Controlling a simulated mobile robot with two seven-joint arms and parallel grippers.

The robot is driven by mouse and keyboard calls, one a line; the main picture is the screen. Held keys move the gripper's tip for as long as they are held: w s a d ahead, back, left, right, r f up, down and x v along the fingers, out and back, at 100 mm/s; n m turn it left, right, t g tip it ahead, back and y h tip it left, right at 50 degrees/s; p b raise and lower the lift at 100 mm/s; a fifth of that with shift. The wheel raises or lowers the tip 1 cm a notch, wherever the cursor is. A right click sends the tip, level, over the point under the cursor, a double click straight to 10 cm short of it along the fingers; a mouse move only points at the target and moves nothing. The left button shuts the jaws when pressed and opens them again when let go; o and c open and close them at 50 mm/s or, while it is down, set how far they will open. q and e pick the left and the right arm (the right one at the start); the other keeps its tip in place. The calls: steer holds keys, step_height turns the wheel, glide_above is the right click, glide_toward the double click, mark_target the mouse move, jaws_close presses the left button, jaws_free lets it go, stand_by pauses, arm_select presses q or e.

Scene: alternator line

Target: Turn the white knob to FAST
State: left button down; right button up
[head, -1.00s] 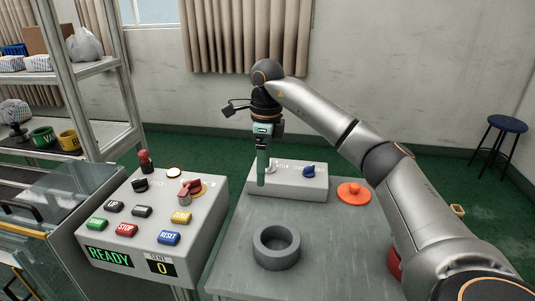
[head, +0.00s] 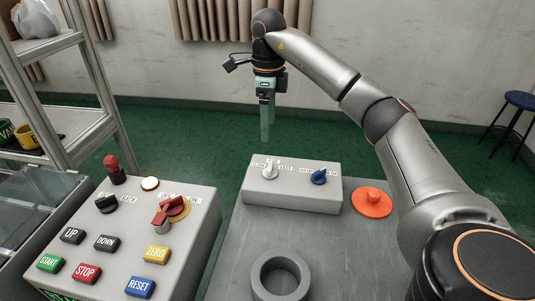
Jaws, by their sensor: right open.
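The white knob (head: 270,169) sits on top of the grey box (head: 293,194), between a SLOW label on its left and a FAST label on its right. Its upright grip shows a narrow upper end leaning slightly right, toward FAST; the exact pointer setting is hard to tell. My right gripper (head: 267,137) has green fingers pointing down. It is open and empty, above and behind the knob in the picture, and apart from it. My left gripper is not in view.
A blue knob (head: 319,177) is on the same box. An orange disc (head: 372,202) and a grey ring (head: 279,279) lie on the grey table. A button panel (head: 140,222) stands at left, with a metal shelf (head: 102,111) behind it.

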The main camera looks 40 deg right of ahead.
mark_target(270, 170)
step_height(270, 170, down, 12)
steer(key=shift+f+b, duration=0.2)
steer(key=shift+b, duration=0.45)
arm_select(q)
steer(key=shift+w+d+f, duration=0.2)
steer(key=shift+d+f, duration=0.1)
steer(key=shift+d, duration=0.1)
arm_select(e)
jaws_close()
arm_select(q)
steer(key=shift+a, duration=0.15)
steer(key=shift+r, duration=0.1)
